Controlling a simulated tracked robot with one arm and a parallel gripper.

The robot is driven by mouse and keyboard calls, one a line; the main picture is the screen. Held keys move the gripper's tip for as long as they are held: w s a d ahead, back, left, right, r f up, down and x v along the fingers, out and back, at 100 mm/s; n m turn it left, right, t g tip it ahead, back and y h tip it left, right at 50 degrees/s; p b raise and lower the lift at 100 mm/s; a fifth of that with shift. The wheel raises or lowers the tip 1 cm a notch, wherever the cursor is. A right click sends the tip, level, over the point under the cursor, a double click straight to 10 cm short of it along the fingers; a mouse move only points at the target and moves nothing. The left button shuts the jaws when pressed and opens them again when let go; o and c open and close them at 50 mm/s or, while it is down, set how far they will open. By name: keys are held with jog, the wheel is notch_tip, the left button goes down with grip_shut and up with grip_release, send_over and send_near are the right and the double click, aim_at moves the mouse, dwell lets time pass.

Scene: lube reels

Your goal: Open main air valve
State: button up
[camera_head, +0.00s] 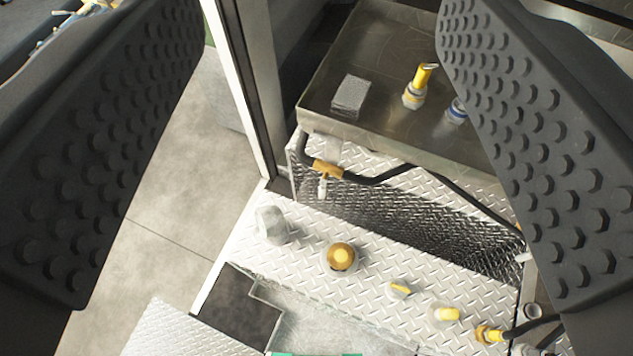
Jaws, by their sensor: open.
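My gripper (320,40) is open and empty, with one black studded finger at each side of the view. Between the fingers are several fittings, and I cannot tell for sure which is the main air valve. A yellow-handled valve (416,85) stands upright on a metal tray (385,55). A brass-yellow valve (327,169) sits on a black hose below the tray's front edge. A round brass-and-yellow knob (341,257) is on the tread-plate deck (305,235), with a smaller yellow-topped fitting (400,289) to its right. Neither finger visibly touches any of them.
A grey block (351,96) lies on the tray, and a blue-ringed fitting (457,111) is beside the right finger. A grey hex fitting (270,225) is on the deck. Yellow fittings (447,314) are at lower right. A pale post (245,90) rises at left; concrete floor (175,200) is clear.

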jog(key=shift+c, duration=1.2)
jog(key=shift+w+f+b, duration=0.1)
jog(key=shift+f+b, duration=0.2)
jog(key=shift+c, duration=0.9)
jog(key=w+d+f+b, duration=0.2)
jog(key=w+f+b, duration=0.15)
jog(key=f, duration=0.35)
jog(key=w+d+f+b, duration=0.2)
jog(key=f+b, duration=0.3)
jog(key=f, duration=0.2)
jog(key=w+d+f+b, duration=0.2)
jog(key=f+b, duration=0.2)
jog(key=f, duration=0.4)
jog(key=n+t+y+b, duration=0.2)
jog(key=y+b, duration=0.1)
jog(key=b, duration=2.7)
send_near(323, 194)
jog(key=shift+w+a+f+b, duration=0.1)
jog(key=shift+w+a+b, duration=0.3)
jog(key=shift+w, duration=1.45)
jog(key=shift+w+a+f+b, duration=0.1)
jog(key=shift+w+a+b, duration=0.25)
jog(key=shift+w, duration=1.45)
jog(key=shift+w+a+f+b, duration=0.15)
jog(key=shift+w+b, duration=0.4)
jog(key=shift+w, duration=1.3)
jog(key=shift+r, duration=0.1)
